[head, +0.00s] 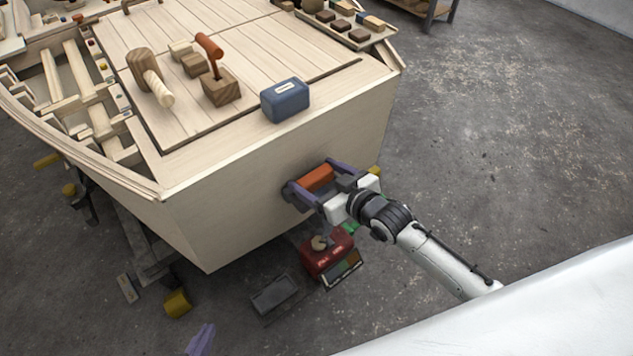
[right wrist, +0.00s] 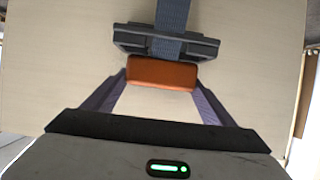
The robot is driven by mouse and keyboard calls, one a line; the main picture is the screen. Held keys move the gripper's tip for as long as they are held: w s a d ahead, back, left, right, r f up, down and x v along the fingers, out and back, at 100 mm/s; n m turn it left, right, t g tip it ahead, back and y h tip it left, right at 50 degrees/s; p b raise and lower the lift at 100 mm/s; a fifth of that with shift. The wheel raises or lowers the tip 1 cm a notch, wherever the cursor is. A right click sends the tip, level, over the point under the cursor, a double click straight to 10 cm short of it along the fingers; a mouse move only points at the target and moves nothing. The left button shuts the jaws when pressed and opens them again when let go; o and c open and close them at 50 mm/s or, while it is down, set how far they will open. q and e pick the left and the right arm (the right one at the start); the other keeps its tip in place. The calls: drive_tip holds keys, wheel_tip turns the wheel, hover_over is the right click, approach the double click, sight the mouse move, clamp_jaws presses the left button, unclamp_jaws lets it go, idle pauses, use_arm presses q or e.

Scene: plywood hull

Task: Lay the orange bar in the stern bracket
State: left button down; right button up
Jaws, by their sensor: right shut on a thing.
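The orange bar (head: 316,178) is held crosswise between the purple fingers of my right gripper (head: 318,183), close to the pale stern face of the hull. The right wrist view also shows the bar (right wrist: 162,74) between both fingertips. There, the dark stern bracket (right wrist: 140,43), with a blue-grey ribbed strip over its middle, lies right against the bar's far edge. I cannot tell whether the bar touches the bracket or lies in it. In the head view the bracket is mostly hidden. Of my left gripper (head: 200,340), only a purple finger shows at the bottom edge.
A blue box (head: 286,99) sits on the deck near the stern edge. Below the stern, a red toolbox (head: 327,254) and dark tray (head: 275,294) lie on the floor.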

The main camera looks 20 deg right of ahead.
use_arm(q)
drive_tip(key=shift+f, duration=0.15)
use_arm(e)
drive_tip(key=shift+f, duration=0.75)
drive_tip(key=shift+f, duration=0.2)
drive_tip(key=o, duration=1.2)
use_arm(q)
drive_tip(key=shift+f, duration=0.1)
use_arm(e)
drive_tip(key=shift+r, duration=0.15)
drive_tip(key=p+v, duration=0.2)
drive_tip(key=v, duration=0.9)
use_arm(q)
drive_tip(key=shift+a+r, duration=0.2)
drive_tip(key=shift+r, duration=0.65)
use_arm(e)
drive_tip(key=s+a+f+m+g+h, duration=0.1)
drive_tip(key=s+f, duration=0.3)
drive_tip(key=s, duration=0.4)
drive_tip(key=s+a+f+g+h, duration=0.1)
drive_tip(key=s+a+f+g, duration=0.2)
drive_tip(key=s, duration=0.5)
drive_tip(key=shift+f+m, duration=0.4)
drive_tip(key=shift+f, duration=0.45)
